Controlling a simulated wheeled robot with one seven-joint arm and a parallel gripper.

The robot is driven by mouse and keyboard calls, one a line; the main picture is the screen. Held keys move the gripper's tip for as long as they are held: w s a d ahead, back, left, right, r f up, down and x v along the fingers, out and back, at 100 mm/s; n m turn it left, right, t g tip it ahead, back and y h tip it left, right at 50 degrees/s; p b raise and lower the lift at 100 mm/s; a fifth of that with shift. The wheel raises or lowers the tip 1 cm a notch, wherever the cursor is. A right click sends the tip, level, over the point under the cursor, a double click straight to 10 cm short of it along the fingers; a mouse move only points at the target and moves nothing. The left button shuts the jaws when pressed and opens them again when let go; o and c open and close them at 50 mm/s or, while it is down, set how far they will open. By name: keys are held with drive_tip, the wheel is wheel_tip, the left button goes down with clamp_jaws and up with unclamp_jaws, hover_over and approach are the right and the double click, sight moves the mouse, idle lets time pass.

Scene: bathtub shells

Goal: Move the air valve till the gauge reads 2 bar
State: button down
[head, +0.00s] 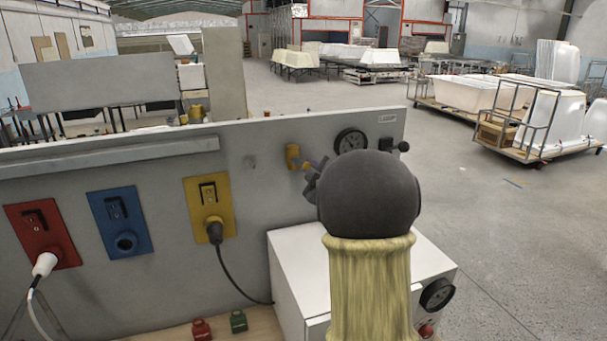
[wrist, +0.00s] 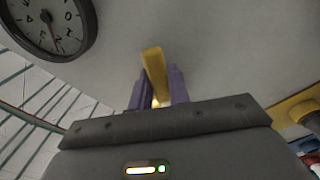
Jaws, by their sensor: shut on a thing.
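The air valve is yellow. Its body (head: 292,157) is on the grey panel in the head view, and its lever (wrist: 153,70) stands between the purple fingers of my gripper (wrist: 158,88) in the wrist view. My gripper is shut on the lever. In the head view my gripper (head: 312,166) is at the valve's right side, partly hidden by my dark wrist. The round gauge (head: 350,141) is just right of the valve, and it fills the upper left of the wrist view (wrist: 48,22). Its needle points low there; I cannot read the exact value.
Red (head: 42,235), blue (head: 121,221) and yellow (head: 210,207) switch boxes are on the panel's left. A white box (head: 295,275) stands below the valve. A black knob (head: 393,146) is right of the gauge. Open floor lies to the right, with bathtub shells on carts (head: 470,92) beyond.

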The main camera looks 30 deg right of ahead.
idle(0.3)
drive_tip(key=c, duration=1.3)
unclamp_jaws()
drive_tip(key=shift+s, duration=0.1)
drive_tip(key=s+b, duration=0.2)
drive_tip(key=s, duration=0.3)
drive_tip(key=s+a+b, duration=0.1)
drive_tip(key=s+b, duration=0.1)
drive_tip(key=s, duration=0.4)
drive_tip(key=s+a+b, duration=0.1)
drive_tip(key=s+b, duration=0.1)
drive_tip(key=s, duration=0.4)
drive_tip(key=shift+w+a, duration=0.1)
